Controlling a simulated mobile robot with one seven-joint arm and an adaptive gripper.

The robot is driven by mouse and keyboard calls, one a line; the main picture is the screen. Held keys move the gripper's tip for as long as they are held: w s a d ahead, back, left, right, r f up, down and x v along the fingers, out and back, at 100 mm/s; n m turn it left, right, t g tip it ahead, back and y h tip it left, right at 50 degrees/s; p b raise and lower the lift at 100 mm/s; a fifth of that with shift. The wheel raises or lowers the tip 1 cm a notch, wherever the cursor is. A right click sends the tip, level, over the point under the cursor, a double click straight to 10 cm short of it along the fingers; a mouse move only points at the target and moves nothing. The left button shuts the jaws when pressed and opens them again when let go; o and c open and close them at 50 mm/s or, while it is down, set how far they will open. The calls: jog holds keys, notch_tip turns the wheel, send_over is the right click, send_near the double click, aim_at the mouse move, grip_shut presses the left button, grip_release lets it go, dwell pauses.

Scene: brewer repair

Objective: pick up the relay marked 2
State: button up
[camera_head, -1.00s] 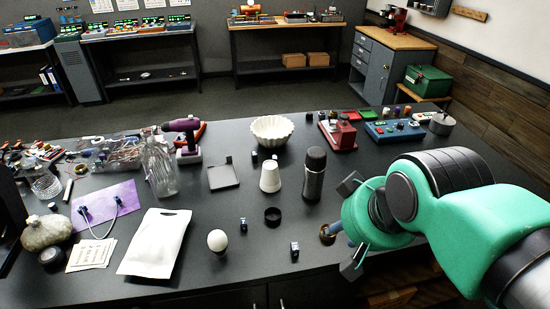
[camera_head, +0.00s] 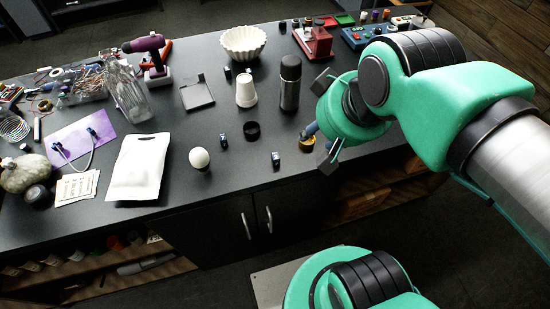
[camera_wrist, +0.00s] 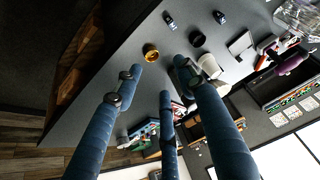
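Two small blue-and-black relays lie on the dark bench near its front edge. One relay (camera_head: 276,159) is nearest my gripper, and another relay (camera_head: 223,141) is farther left, beyond the egg. Both also show in the wrist view as the first relay (camera_wrist: 169,19) and the second relay (camera_wrist: 219,17). A small dark block (camera_head: 228,73) farther back may be another relay. No number can be read on any of them. My gripper (camera_head: 315,122) is right of the relays, apart from them. Its blue fingers (camera_wrist: 156,78) are spread, with nothing between them.
A brass ring (camera_head: 306,144) lies close to my gripper. A white pouch (camera_head: 139,168) lies left. The bench front between egg and nearest relay is clear.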

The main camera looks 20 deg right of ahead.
jog(key=shift+o, duration=0.7)
jog(key=n+g+p, duration=0.6)
jog(key=n+p, duration=1.1)
send_over(275, 155)
notch_tip(275, 155, down, 10)
jog(key=shift+r, duration=0.15)
jog(key=shift+f+b, duration=0.3)
jog(key=shift+f, duration=4)
